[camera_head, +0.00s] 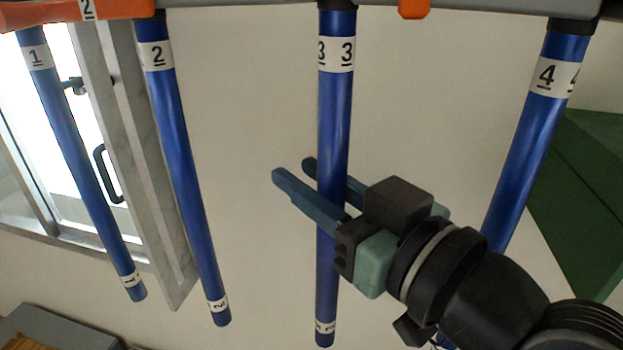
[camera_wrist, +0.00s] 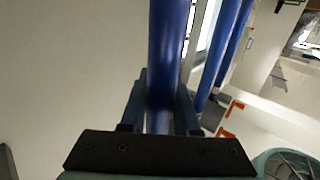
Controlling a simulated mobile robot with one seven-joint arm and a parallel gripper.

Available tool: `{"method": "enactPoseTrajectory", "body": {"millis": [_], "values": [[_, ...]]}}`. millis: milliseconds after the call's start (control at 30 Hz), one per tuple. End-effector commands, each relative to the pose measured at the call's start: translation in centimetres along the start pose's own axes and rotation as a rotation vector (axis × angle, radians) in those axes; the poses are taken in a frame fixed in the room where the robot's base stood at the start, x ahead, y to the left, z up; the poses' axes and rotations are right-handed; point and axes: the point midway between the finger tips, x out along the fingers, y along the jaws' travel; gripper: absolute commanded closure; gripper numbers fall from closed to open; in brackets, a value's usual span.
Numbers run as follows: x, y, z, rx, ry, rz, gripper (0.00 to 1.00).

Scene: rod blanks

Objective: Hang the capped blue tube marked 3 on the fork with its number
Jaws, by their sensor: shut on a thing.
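The blue tube marked 3 (camera_head: 332,120) hangs nearly upright in the middle of the head view. Its black cap (camera_head: 337,5) is at the top edge, by the rail, and whether it rests in a fork is cut off from view. My gripper (camera_head: 292,169) is shut on this tube below its upper label, with one finger on each side. In the wrist view the tube (camera_wrist: 166,50) runs up between the fingers of my gripper (camera_wrist: 161,98). The number on its own fork is not visible.
Blue tubes marked 1 (camera_head: 80,160), 2 (camera_head: 182,160) and 4 (camera_head: 520,150) hang on either side. A grey rail (camera_head: 240,4) with orange parts (camera_head: 413,8) runs along the top. A window (camera_head: 60,120) is at left, a green object (camera_head: 580,190) at right.

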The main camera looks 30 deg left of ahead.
Motion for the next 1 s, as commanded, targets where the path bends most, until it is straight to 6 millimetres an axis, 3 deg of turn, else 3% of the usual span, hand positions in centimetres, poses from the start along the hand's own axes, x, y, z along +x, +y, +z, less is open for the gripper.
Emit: {"method": "enactPoseTrajectory", "body": {"millis": [267, 300, 467, 800, 1000], "values": [[0.1, 0.0, 0.0, -0.001, 0.0, -0.001, 1.0], [0.1, 0.0, 0.0, -0.001, 0.0, -0.001, 0.65], [0.1, 0.0, 0.0, -0.001, 0.0, -0.001, 0.36], [-0.2, 0.0, 0.1, -0.001, 0.0, 0.0, 0.35], [-2.9, 0.1, 0.5, -0.005, 0.0, 0.005, 0.35]]}}
